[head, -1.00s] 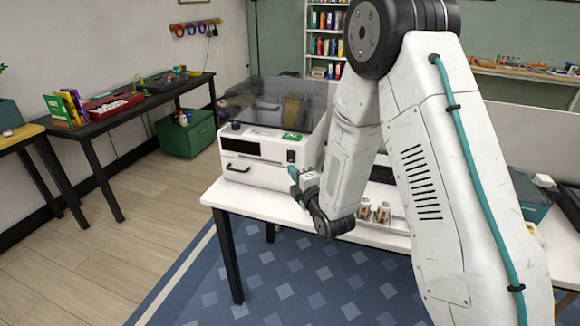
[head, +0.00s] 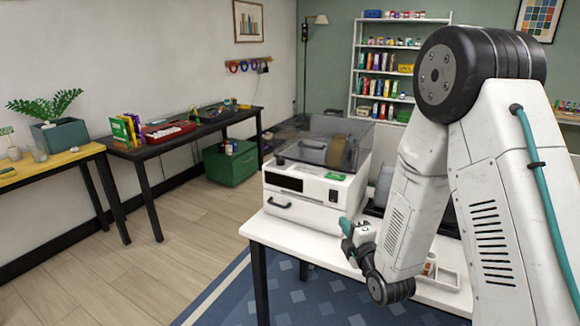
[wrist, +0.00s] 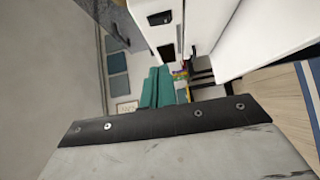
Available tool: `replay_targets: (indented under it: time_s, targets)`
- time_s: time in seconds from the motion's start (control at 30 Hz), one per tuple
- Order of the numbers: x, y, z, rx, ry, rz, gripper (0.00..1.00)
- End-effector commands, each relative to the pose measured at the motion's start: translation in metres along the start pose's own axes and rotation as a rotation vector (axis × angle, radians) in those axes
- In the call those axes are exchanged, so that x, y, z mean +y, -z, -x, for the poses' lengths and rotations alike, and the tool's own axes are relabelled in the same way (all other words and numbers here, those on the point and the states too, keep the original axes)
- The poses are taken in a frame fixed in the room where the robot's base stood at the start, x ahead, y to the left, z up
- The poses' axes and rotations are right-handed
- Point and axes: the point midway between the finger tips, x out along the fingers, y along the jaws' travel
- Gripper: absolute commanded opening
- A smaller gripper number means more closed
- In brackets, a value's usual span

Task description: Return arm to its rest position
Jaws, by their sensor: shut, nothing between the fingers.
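My arm reaches down at the right of the head view, bent at its dark upper joint. My gripper (head: 347,226), with teal fingertips, is at the arm's lower end, in front of the white machine's right side in the picture. It is shut and holds nothing. In the wrist view, the teal fingers (wrist: 156,87) lie close together above a dark bolted bar of my wrist. Whether the gripper touches the machine or table cannot be told.
A white machine (head: 308,206) with a smoky lid stands on a white table (head: 262,230). A tray (head: 446,277) is partly hidden behind my arm. A dark bench (head: 160,148), green box (head: 230,165) and shelf (head: 356,60) stand further back. The wood floor at left is clear.

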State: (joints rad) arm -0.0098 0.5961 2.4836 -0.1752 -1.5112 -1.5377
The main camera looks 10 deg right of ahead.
Motion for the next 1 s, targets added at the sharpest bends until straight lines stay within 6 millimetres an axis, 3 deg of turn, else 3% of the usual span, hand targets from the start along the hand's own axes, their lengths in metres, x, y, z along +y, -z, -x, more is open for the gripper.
replay_targets:
  time_s: [0.2, 0.3, 0.43, 0.57, 0.67, 1.0]
  targets:
    - [-0.078, -0.006, 0.019, -0.099, 0.416, -0.304, 0.0]
    - [-0.094, -0.011, 0.037, -0.202, 0.6, -0.453, 0.0]
    - [-0.094, -0.015, 0.068, -0.369, 0.795, -0.629, 0.0]
    - [-0.075, -0.017, 0.105, -0.568, 0.947, -0.79, 0.0]
    - [-0.051, -0.015, 0.139, -0.734, 1.037, -0.903, 0.0]
    - [0.059, 0.005, 0.264, -1.255, 1.176, -1.18, 0.0]
